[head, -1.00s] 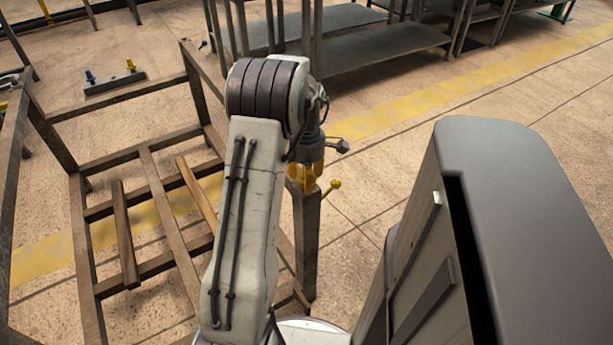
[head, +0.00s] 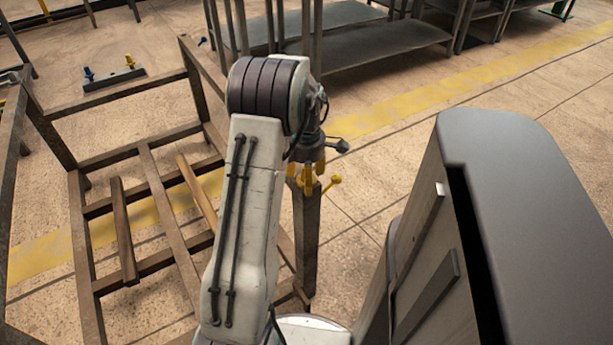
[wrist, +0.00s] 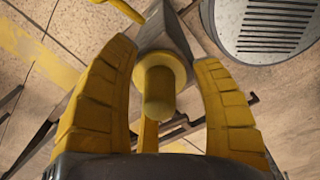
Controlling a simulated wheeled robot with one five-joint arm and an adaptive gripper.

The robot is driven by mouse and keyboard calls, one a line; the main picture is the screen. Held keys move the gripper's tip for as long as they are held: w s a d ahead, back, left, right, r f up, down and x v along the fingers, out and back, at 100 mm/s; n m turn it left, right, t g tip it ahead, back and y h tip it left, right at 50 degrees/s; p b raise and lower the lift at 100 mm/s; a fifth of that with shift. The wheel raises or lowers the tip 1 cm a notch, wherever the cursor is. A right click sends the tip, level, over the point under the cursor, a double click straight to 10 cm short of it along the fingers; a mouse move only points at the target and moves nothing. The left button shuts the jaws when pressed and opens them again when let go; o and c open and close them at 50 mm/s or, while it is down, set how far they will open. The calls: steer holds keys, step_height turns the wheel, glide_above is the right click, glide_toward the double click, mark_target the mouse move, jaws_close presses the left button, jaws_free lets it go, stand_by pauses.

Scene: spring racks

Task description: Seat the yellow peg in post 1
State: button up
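The yellow peg (wrist: 159,92) stands between my fingers in the wrist view, its wide round collar against the end of a grey post (wrist: 165,38). In the head view the post (head: 306,240) stands upright beside my arm, with the peg (head: 307,178) at its top. My gripper (wrist: 163,75) is open around the peg, with a gap on each side; it also shows in the head view (head: 306,175), above the post. A yellow lever with a round knob (head: 333,182) sticks out beside the post top. How deep the peg sits is hidden, and no post number is readable.
A brown metal frame (head: 150,175) stands left of my arm. Beyond it, a dark bar (head: 113,79) holds a blue peg (head: 89,75) and a yellow one (head: 130,62). Grey shelving (head: 370,40) is at the back. The floor to the right of the post is clear.

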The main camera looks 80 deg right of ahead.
steer(key=shift+o, duration=1.1)
steer(key=shift+f, duration=0.1)
step_height(320, 180, up, 12)
steer(key=shift+a+r, duration=0.1)
stand_by(0.3)
